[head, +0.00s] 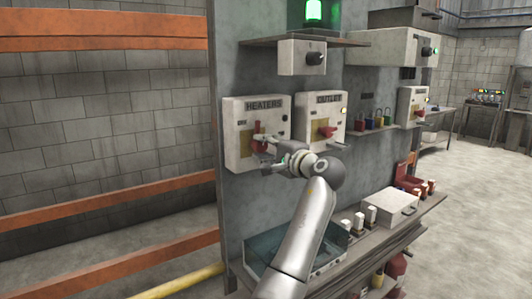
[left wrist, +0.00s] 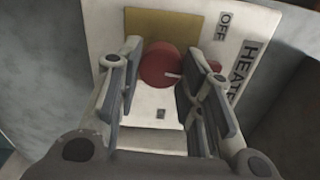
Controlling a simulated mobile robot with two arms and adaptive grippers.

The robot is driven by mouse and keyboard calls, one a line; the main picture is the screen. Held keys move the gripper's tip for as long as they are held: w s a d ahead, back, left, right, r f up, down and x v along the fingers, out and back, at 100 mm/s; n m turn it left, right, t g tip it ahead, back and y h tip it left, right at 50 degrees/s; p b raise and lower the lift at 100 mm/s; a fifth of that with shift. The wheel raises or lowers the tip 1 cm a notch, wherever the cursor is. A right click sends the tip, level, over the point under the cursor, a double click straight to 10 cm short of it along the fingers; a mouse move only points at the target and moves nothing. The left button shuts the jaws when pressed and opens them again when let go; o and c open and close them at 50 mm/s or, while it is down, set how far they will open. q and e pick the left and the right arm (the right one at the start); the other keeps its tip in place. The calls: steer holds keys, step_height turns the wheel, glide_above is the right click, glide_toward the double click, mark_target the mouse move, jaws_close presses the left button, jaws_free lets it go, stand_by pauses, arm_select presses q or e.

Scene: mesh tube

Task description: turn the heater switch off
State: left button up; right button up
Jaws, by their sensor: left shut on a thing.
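The heater box (head: 236,118), labelled HEATERS, is a pale panel at the left of the grey upright board. Its red switch (head: 257,146) is partly hidden by my left gripper (head: 263,148). In the left wrist view the red round switch (left wrist: 160,65) sits on a tan plate (left wrist: 150,24), with a white mark on its face. My left gripper (left wrist: 166,72) has one finger on each side of it and is shut on it. A red part shows beyond the right finger. The OFF label (left wrist: 224,27) is beside the plate. My right gripper is out of view.
The OUTLET box (head: 337,105) with a red switch is close at the right. A grey knob box (head: 302,57) is above, under a lit green lamp (head: 313,10). Coloured padlocks (head: 372,119) hang to the right. A shelf below holds a white case (head: 388,206).

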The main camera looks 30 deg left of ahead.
arm_select(q)
steer(key=shift+f+n, duration=0.1)
steer(key=shift+n, duration=0.6)
steer(key=o, duration=1)
steer(key=v, duration=1.2)
